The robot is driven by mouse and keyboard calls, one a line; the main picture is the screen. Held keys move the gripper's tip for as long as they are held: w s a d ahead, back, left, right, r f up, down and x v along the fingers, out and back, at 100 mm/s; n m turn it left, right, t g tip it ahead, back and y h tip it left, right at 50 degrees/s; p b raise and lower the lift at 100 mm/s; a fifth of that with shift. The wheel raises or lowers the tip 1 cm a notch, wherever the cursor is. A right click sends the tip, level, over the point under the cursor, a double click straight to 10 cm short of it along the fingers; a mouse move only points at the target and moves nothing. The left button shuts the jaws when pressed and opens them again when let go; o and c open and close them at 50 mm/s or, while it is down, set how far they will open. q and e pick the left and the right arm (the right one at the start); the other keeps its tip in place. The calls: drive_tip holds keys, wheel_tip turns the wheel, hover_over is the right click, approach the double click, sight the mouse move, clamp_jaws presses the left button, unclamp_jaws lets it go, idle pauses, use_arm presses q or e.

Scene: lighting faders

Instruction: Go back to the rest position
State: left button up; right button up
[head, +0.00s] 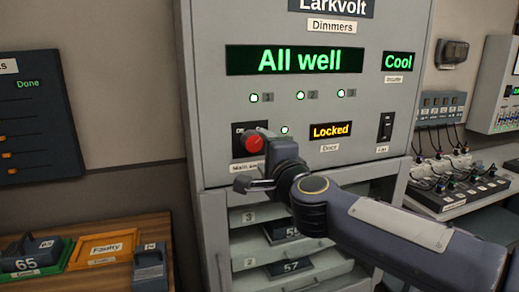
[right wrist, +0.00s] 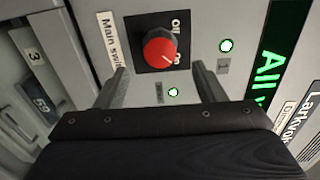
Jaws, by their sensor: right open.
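The dimmer cabinet (head: 215,110) stands ahead, its displays reading "All well", "Cool" and "Locked". A red rotary main switch (head: 254,143) sits on a black plate at its lower left. My right gripper (head: 240,182) is in front of the cabinet, just below the switch in the head view. In the right wrist view, the gripper (right wrist: 163,80) is open, with a finger to each side of the red switch (right wrist: 160,50) and nothing held. I cannot tell the exact gap between fingertips and panel. My left gripper does not show.
Slots with numbered modules (head: 285,232) lie below the panel, partly behind my right arm. At left, a wooden table (head: 110,232) holds an orange "Faulty" tray (head: 103,247) and a green tray (head: 65,262). At right, a bench carries a power strip (head: 460,195) with several plugs.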

drive_tip(key=shift+v, duration=0.95)
drive_tip(key=s+d+f+n+g, duration=0.4)
drive_tip(key=s+d+f, duration=0.2)
drive_tip(key=s+f, duration=0.3)
drive_tip(key=s+d+f+n+g+h, duration=0.1)
drive_tip(key=s+d+f+n+g, duration=0.2)
drive_tip(key=s+f, duration=0.7)
drive_tip(key=s+d+f+n+g, duration=0.4)
drive_tip(key=s+d+f+n, duration=0.2)
drive_tip(key=s+d+f, duration=0.2)
drive_tip(key=s+f, duration=0.2)
drive_tip(key=s, duration=0.2)
drive_tip(key=shift+d+g+h, duration=0.3)
drive_tip(key=shift+d+h, duration=0.05)
drive_tip(key=shift+h, duration=0.05)
drive_tip(key=shift+r, duration=0.1)
drive_tip(key=shift+c, duration=0.4)
